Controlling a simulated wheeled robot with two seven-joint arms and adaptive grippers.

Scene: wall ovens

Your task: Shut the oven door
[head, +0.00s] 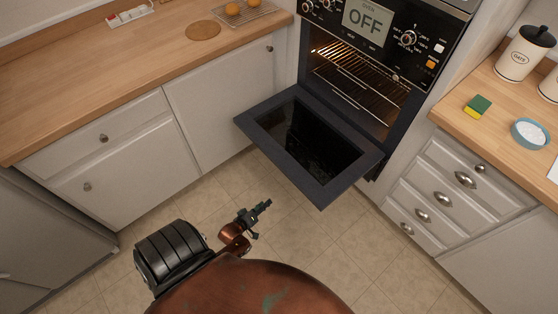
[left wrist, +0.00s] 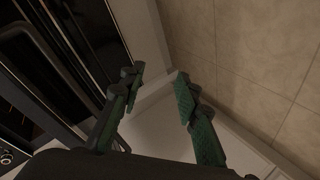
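The oven door (head: 270,117) hangs open, folded down and out from the lit oven (head: 365,85) in the head view. Its dark inner glass faces up. My left gripper (head: 262,210) is low in front of the door, a little to the left of its front corner and apart from it in the picture. In the left wrist view the two green-padded fingers (left wrist: 156,88) are spread apart with nothing between them. Dark oven parts (left wrist: 75,50) show at the left of that view. My right gripper is not in view.
White cabinets (head: 118,165) under a wooden counter (head: 90,75) stand left of the oven. Drawers (head: 440,190) and another counter are on the right, with a sponge (head: 477,106), a bowl (head: 530,133) and a canister (head: 524,52). Tiled floor (head: 300,235) in front of the door is clear.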

